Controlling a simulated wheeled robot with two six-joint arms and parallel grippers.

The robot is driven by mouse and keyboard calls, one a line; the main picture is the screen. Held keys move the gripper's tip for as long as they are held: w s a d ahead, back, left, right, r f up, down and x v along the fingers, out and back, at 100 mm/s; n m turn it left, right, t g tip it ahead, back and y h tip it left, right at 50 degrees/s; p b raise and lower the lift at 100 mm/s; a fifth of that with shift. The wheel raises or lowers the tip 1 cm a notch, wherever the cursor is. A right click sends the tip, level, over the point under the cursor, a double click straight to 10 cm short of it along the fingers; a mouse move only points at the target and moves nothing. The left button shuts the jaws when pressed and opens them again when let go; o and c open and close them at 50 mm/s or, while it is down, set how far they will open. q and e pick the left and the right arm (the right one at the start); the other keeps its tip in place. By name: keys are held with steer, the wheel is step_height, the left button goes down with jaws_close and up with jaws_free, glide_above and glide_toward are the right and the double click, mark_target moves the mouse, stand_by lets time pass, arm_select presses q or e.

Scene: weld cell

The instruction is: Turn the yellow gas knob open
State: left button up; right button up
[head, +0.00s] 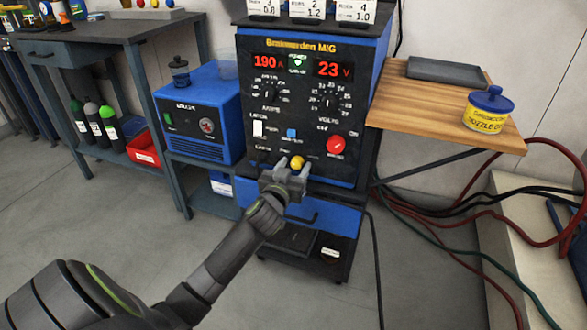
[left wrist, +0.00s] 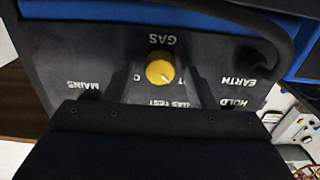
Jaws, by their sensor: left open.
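The yellow gas knob (head: 297,162) sits low on the dark front panel of the blue welder (head: 300,110). In the left wrist view the knob (left wrist: 160,69) appears upside down under the word GAS, with a small pale mark at its lower right edge. My left gripper (head: 284,176) is open at the panel, just below the knob in the head view. In the left wrist view its two dark fingers (left wrist: 160,88) stand on either side of the knob, with gaps between. I cannot tell how deep the fingers reach. My right gripper is not in view.
A red round button (head: 336,145) and a white switch (head: 258,128) are above the knob. A blue box unit (head: 199,112) stands left on a bench. A wooden shelf (head: 440,105) holding a yellow tub (head: 488,110) is at right. Hoses (head: 450,205) hang below it.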

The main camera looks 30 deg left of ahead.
arm_select(q)
steer(key=c, duration=0.9)
steer(key=shift+c, duration=0.2)
